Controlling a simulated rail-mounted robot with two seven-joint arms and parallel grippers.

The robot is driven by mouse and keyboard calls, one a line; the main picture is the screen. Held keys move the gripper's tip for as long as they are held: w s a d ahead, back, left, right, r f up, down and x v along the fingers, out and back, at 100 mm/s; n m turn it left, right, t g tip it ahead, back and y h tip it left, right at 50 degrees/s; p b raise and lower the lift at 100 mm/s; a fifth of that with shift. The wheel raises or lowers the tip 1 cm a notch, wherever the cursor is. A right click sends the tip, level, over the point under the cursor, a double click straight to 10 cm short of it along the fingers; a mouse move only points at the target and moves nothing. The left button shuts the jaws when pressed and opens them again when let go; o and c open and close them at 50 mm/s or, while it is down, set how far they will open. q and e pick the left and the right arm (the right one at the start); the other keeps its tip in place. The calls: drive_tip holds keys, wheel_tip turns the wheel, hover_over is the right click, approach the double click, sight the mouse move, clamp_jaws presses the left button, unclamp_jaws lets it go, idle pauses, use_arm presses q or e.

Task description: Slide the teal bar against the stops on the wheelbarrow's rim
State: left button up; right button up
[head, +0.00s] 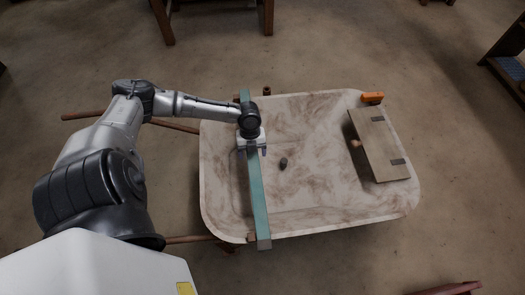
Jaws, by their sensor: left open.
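The teal bar (258,196) lies across the wheelbarrow's tray, from the far rim to the near rim, left of the tray's middle. Its near end has a grey cap that reaches past the near rim. The wheelbarrow (208,170) has a pale, brown-smeared tray. Small brown blocks, which look like the stops, sit at the bar's left side on the near rim (250,237) and far rim (237,99). I cannot tell whether the bar touches them. My left gripper (251,152) is open over the bar, one finger on each side. My right gripper is out of view.
A dark small weight (283,163) lies in the tray. A wooden board (378,145) with dark strips lies at the tray's right, with an orange block (372,97) on the rim behind it. Wooden furniture legs (165,22) stand behind; a dark shelf (508,60) stands far right.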

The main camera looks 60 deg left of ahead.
use_arm(q)
drive_tip(key=p+v, duration=0.2)
drive_tip(key=v, duration=1)
drive_tip(key=shift+r, duration=0.2)
drive_tip(key=shift+a, duration=0.1)
